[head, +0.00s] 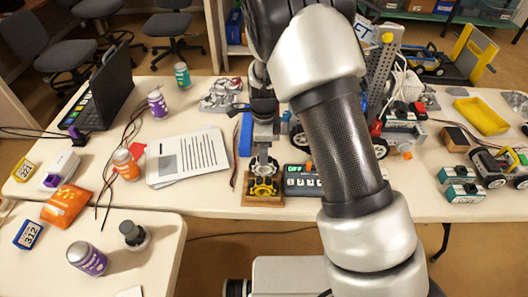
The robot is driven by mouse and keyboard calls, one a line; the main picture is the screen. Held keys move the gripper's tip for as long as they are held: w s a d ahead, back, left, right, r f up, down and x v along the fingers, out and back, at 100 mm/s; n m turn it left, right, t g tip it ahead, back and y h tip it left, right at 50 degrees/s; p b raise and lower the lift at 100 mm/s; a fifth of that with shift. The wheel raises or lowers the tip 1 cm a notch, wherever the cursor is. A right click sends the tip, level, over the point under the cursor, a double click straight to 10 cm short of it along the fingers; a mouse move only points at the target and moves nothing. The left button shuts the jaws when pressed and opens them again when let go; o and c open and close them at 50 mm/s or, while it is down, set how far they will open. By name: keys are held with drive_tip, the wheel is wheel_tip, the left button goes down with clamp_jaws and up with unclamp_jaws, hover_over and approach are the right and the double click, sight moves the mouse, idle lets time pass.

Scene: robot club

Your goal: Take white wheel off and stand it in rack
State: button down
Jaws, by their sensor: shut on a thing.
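My gripper (264,150) points down over the table, just left of the middle of the head view. It is shut on what looks like the white wheel (263,165), a small greyish piece mostly hidden by the fingers. Right below and in front is a wooden rack (262,202) with a yellow and black wheel (264,187) in it. The held wheel is at the rack's back side; I cannot tell whether it touches the rack. A wheeled robot (381,105) with an upright perforated beam stands to the right, partly hidden by my arm.
A dark box with a display (302,180) lies right of the rack, close to it. A blue object (245,135) is just left of my gripper. A yellow tray (481,116) lies far right.

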drive_tip(key=shift+f+b, duration=0.35)
drive_tip(key=shift+f, duration=0.4)
idle(0.4)
drive_tip(key=c, duration=1.4)
unclamp_jaws()
drive_tip(key=shift+c, duration=0.2)
drive_tip(key=shift+r+p, duration=2.7)
drive_tip(key=shift+r, duration=0.85)
